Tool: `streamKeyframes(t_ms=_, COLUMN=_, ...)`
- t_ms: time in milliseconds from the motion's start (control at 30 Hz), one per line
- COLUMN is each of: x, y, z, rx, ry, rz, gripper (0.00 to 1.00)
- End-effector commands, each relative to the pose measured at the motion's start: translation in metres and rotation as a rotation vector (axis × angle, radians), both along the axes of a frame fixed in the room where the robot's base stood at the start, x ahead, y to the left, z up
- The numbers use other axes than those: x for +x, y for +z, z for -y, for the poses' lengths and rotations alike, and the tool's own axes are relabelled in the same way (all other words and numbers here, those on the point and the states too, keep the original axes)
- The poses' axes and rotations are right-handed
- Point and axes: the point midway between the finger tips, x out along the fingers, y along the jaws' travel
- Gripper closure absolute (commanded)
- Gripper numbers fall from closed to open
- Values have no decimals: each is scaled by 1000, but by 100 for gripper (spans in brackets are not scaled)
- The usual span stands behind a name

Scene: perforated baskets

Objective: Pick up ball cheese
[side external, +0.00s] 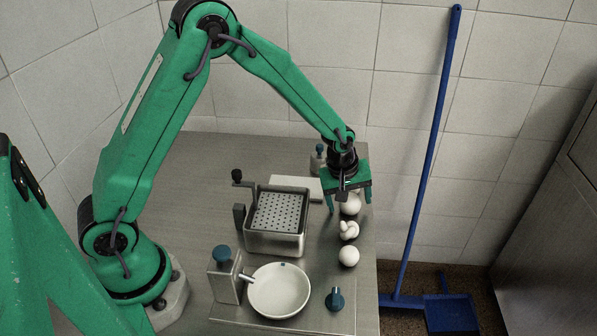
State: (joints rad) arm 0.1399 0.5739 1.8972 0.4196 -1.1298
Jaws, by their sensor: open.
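Three white cheese pieces stand in a row near the right edge of the steel table. The farthest is a round ball (351,206), partly hidden under my gripper. The middle one is a knotted, lumpy piece (348,230). The nearest is a smooth round ball (348,256). My gripper (349,203) points down, open, over the farthest ball. Its green fingers show on the left and right of that ball. I cannot tell from this view whether they touch it.
A perforated basket (278,212) sits in a steel tub left of the cheeses. A white bowl (279,290) stands in front, beside a blue-knobbed block (226,274). A small blue-knobbed piece (335,299) stands near the front. A white board (296,187) lies behind. A blue-handled dustpan (450,312) is on the floor.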

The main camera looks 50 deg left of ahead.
Motion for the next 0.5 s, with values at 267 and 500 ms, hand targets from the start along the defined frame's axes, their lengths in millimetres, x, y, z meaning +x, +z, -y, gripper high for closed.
streamKeyframes(t_ms=267, x=0, y=0, z=0, rx=-1, ry=0, rz=1, gripper=27)
streamKeyframes(t_ms=500, x=0, y=0, z=0, rx=0, ry=0, rz=0, gripper=38)
